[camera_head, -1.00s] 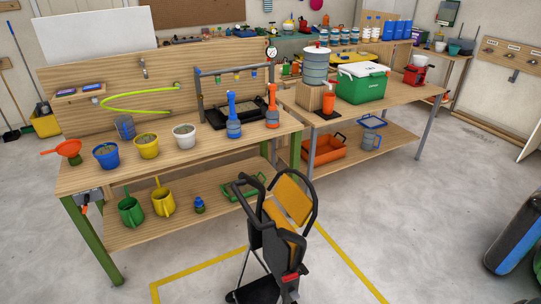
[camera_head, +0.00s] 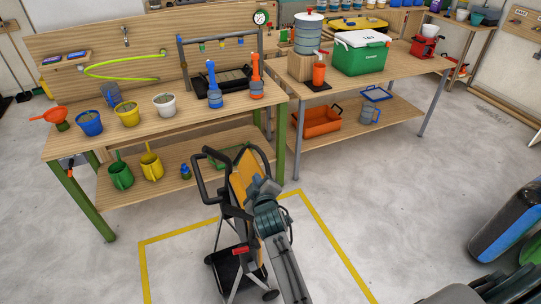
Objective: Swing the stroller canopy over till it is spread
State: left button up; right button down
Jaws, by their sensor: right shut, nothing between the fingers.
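The stroller (camera_head: 236,262) stands on the floor inside a yellow-taped outline, with dark curved handles and a black lower tray. Its canopy is an orange-yellow panel (camera_head: 239,190) in the upper part, held by a dark bow; it looks steeply upright, and how far it is spread is hard to tell. My right arm comes up from the bottom and covers the stroller's right side. My right gripper (camera_head: 254,186) is shut and empty, close against the right side of the orange panel; whether it touches cannot be told. My left gripper is out of view.
A wooden workbench (camera_head: 180,122) with pots and pumps stands behind the stroller. A second bench (camera_head: 398,74) carries a green cooler (camera_head: 362,53). Bare floor lies left and right of the stroller. A blue and black object (camera_head: 508,222) is at the right edge.

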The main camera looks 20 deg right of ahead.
notch_tip(320, 180, up, 3)
jog(key=w, duration=0.1)
jog(key=b, duration=1)
send_over(260, 168)
jog(key=a, duration=0.1)
notch_tip(260, 168, down, 4)
jog(key=shift+r+t, duration=0.15)
jog(key=shift+t, duration=0.25)
jog(key=shift+d, duration=0.35)
jog(key=shift+d+f, duration=0.1)
jog(key=shift+f, duration=0.1)
